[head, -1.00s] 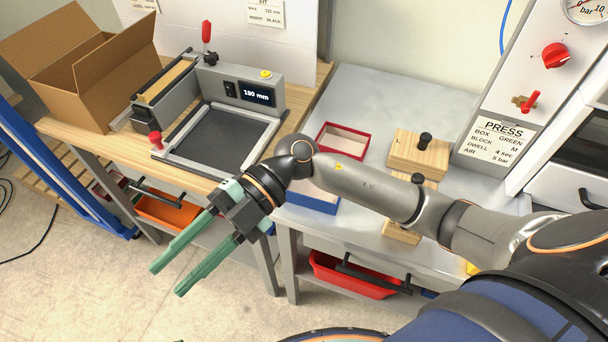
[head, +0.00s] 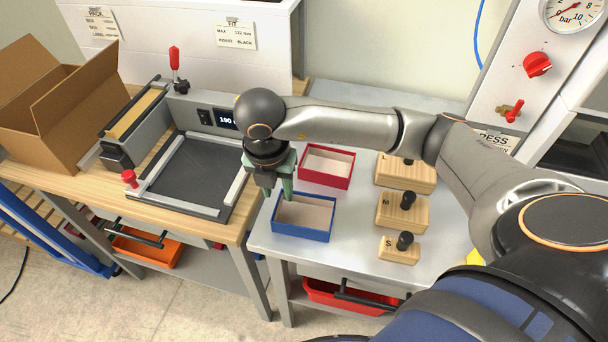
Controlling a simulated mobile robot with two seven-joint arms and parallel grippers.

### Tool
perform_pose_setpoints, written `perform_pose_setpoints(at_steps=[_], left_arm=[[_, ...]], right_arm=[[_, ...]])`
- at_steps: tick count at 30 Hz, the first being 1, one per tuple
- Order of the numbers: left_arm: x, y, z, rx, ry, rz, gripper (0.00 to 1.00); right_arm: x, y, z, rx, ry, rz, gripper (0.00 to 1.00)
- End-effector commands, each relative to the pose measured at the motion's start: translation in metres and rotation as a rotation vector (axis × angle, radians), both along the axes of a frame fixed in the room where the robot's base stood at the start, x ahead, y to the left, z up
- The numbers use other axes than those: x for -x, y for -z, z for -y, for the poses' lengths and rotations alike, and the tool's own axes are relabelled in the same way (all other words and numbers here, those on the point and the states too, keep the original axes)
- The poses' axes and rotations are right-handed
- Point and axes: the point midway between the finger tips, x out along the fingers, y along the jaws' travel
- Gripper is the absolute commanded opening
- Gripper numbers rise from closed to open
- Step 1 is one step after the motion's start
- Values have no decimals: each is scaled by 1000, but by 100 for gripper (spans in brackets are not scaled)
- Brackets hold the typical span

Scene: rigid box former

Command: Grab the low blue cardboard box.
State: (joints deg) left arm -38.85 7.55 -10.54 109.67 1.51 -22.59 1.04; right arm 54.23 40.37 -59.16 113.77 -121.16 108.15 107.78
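The low blue box (head: 302,236) is an open, shallow tray with blue walls and a pale inside, on the grey metal table. My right gripper (head: 277,192) points down at the box's back left corner. Its green fingers are apart, one appearing over the inside of the box and the other by the outside of its left wall. I cannot tell whether they touch the wall. The gripper hides part of that corner. My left gripper is not in view.
A similar red box (head: 325,182) stands just behind the blue one. Wooden blocks with black knobs, such as the one marked M (head: 392,216), stand to the right. A measuring fixture (head: 195,170) is on the wooden bench at left, beside a large cardboard carton (head: 60,115).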

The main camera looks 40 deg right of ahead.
Motion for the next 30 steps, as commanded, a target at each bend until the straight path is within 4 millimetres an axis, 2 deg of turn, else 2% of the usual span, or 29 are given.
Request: perform_pose_setpoints(at_steps=[7, 15, 23, 26, 30], left_arm=[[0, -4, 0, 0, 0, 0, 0], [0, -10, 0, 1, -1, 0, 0], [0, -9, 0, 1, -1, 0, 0], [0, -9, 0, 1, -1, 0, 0], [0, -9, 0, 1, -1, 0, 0]], right_arm=[[-1, 19, -1, -1, -2, -4, 39], [-5, 57, -2, -1, -1, -2, 39], [-6, 61, -2, -2, -2, 1, 39], [-6, 61, -2, -3, -2, 0, 32], [-6, 61, -2, -3, -2, 0, 16]])
